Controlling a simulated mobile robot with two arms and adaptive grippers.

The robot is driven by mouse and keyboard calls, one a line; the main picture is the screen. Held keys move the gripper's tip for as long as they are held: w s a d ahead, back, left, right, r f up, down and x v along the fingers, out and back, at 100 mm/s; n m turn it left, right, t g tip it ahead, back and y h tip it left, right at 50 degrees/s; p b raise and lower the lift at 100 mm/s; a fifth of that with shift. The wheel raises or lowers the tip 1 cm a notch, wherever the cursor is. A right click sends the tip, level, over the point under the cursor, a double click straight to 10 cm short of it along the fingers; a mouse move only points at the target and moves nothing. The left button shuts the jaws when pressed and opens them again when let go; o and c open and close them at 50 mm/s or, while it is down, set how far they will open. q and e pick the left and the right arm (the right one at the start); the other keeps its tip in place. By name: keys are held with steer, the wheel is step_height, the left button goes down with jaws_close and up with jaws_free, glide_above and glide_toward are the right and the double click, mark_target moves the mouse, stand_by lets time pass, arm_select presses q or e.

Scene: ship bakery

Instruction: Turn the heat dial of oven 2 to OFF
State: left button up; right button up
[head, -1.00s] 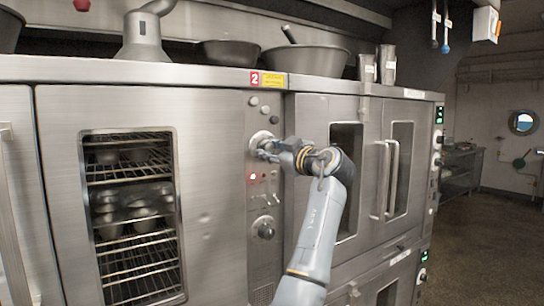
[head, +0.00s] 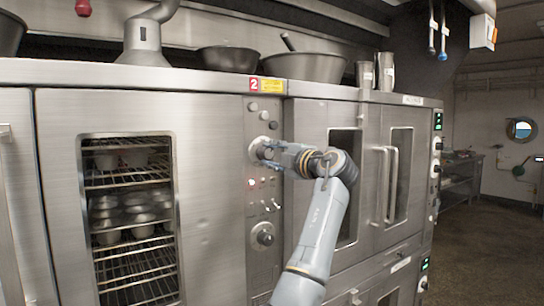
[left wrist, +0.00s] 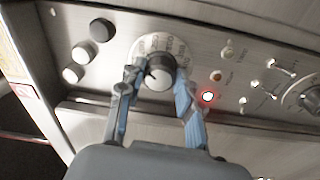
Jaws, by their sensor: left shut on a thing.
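Oven 2 stands in front of me, marked by a red "2" label (head: 253,84) above its control panel. Its upper dial, a dark knob with a light face (left wrist: 159,74), sits on a round marked plate on the panel. My left gripper (left wrist: 158,88) is shut on this dial, with one finger on each side. In the head view the left gripper (head: 266,151) reaches the panel and hides most of the dial. The markings are too blurred to read the setting. My right gripper is not in view.
A lit red lamp (left wrist: 207,96) and several toggle switches sit beside the dial. A second dial (head: 263,234) is lower on the panel. The oven's window (head: 130,215) shows racks with tins. Bowls stand on top. Another oven (head: 400,170) is to the right.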

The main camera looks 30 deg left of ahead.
arm_select(q)
steer(key=n, duration=0.6)
steer(key=shift+n, duration=0.4)
stand_by(0.3)
steer(key=o, duration=1.2)
steer(key=shift+c, duration=0.2)
steer(key=v, duration=1.2)
steer(key=shift+w+r, duration=0.15)
